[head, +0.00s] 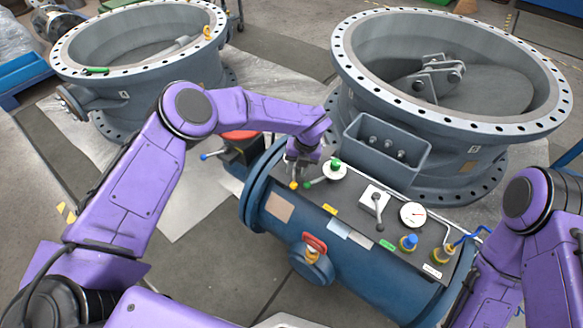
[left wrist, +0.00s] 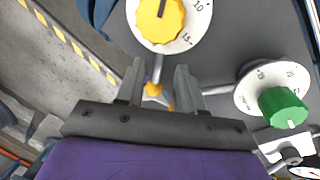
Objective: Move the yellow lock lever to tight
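The yellow lock lever ends in a small yellow ball (head: 293,185) at the left end of the blue machine's top panel. In the left wrist view, its thin rod runs down from a yellow knob (left wrist: 160,18) on a white numbered dial to the yellow ball (left wrist: 153,90). My left gripper (head: 296,172) is over this lever, pointing down. In the left wrist view its two fingers (left wrist: 158,82) are apart, with the ball between them and a gap on the right side. Contact cannot be told. In the head view the gripper hides the yellow dial. My right gripper is out of the head view.
A grey lever (head: 376,202) and gauge (head: 413,214) stand farther right. Large grey valve bodies (head: 400,100) stand behind.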

